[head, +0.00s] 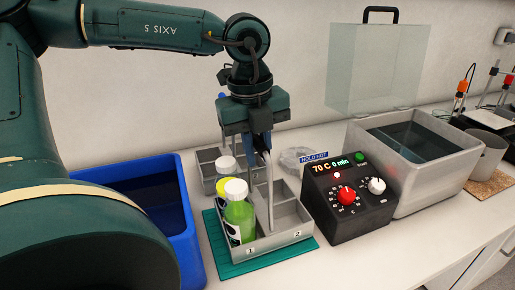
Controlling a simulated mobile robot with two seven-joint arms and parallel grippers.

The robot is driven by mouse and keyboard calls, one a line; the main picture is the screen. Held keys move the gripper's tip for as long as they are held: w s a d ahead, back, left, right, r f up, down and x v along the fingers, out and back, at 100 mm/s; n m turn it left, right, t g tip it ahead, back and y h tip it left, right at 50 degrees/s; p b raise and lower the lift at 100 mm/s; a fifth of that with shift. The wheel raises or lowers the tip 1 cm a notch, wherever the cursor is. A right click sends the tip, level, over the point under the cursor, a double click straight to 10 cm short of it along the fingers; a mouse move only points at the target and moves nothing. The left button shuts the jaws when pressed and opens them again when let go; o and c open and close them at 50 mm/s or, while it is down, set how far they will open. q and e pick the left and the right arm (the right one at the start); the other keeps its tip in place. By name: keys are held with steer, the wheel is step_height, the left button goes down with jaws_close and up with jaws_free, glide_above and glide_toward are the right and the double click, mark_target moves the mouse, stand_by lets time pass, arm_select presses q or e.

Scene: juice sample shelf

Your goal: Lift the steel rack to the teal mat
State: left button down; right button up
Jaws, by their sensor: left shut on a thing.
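The steel rack (290,236) is a grey divided carrier with a tall bent handle (269,195) and compartments marked 1 and 2. It is over the teal mat (260,262), which shows along its front and left sides; I cannot tell whether it touches the mat. A green juice bottle (238,222) with a white cap stands in compartment 1, and another white-capped bottle (227,166) stands behind it. The compartments to the right look empty. My left gripper (261,144) is above the rack, shut on the top of its handle. My right gripper is not in view.
A blue bin (187,222) stands close on the left. A black control box (348,205) reading 70 C is close on the right, beside a grey water bath (430,185) with a raised clear lid (375,70). Another grey divided rack (206,156) shows behind.

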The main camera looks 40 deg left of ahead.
arm_select(q)
steer(key=c, duration=1.3)
jaws_free()
steer(key=shift+f, duration=0.1)
steer(key=r, duration=0.9)
steer(key=s+r, duration=0.1)
steer(key=r, duration=0.3)
steer(key=shift+s+a+r, duration=0.1)
steer(key=shift+a+r, duration=0.05)
steer(key=shift+a, duration=0.15)
